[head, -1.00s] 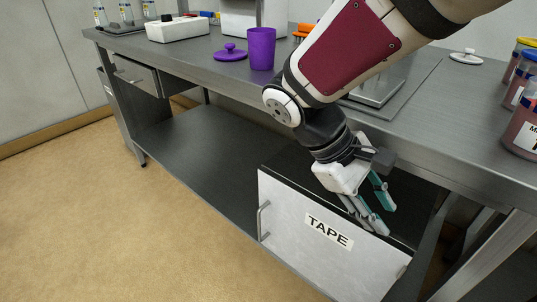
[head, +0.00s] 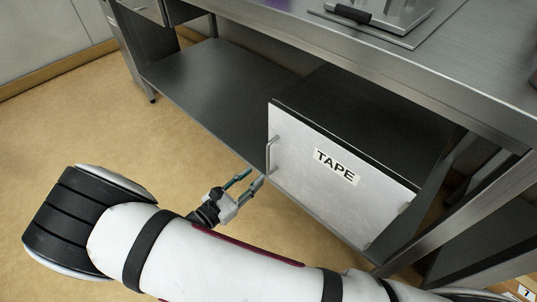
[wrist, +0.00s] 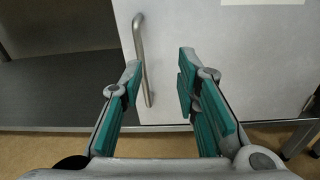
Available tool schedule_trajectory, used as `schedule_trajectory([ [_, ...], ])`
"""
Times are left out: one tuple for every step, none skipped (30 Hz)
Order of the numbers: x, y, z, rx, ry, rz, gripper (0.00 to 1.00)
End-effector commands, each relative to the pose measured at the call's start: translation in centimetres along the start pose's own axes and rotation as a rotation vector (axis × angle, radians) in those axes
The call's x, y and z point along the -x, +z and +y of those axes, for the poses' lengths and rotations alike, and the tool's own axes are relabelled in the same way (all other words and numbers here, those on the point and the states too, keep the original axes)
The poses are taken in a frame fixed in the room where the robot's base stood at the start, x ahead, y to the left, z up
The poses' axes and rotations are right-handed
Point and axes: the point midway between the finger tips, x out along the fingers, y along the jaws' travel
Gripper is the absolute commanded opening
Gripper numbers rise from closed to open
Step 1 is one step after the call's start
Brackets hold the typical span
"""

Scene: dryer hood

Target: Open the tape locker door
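The tape locker (head: 370,125) is a dark box with a white front door (head: 320,185) labelled TAPE, under the bench. The door looks shut. Its metal bar handle (head: 269,154) is upright near the door's left edge. In the wrist view the handle (wrist: 143,58) shows ahead, between my open fingers and closer to the left one. My gripper (head: 252,184) has teal finger pads and is just in front of the handle in the head view. In the wrist view my gripper (wrist: 158,85) is open with nothing held. I cannot tell whether a finger touches the handle.
The dark lower shelf (head: 215,85) left of the locker is empty. The steel bench top (head: 400,55) overhangs the locker. A bench leg (head: 460,215) stands to the right. The tan floor (head: 120,150) in front is clear.

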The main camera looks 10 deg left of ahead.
Motion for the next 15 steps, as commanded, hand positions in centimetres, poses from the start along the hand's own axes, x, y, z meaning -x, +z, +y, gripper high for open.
schedule_trajectory([
  [0.7,-1.4,0.2,0.032,0.050,-0.016,0.29],
  [1.0,-2.0,0.3,0.045,0.073,-0.022,0.29],
  [1.4,-2.6,0.5,0.060,0.099,-0.029,0.29],
  [1.6,-3.1,0.5,0.069,0.116,-0.034,0.29],
  [1.7,-3.4,0.6,0.077,0.129,-0.037,0.29],
  [1.9,-3.7,0.7,0.084,0.143,-0.041,0.29],
  [1.9,-3.9,0.7,0.088,0.150,-0.043,0.29],
  [1.9,-4.0,0.8,0.091,0.154,-0.045,0.29],
  [1.7,-4.1,0.8,0.092,0.158,-0.046,0.29],
  [1.5,-4.2,0.9,0.093,0.159,-0.046,0.29],
  [1.2,-4.2,0.9,0.093,0.159,-0.047,0.29],
  [0.7,-4.1,1.0,0.093,0.158,-0.047,0.29],
  [0.3,-4.1,1.0,0.093,0.157,-0.047,0.29],
  [-0.1,-4.1,1.0,0.093,0.156,-0.047,0.29],
  [-0.8,-4.1,1.1,0.093,0.155,-0.046,0.29],
])
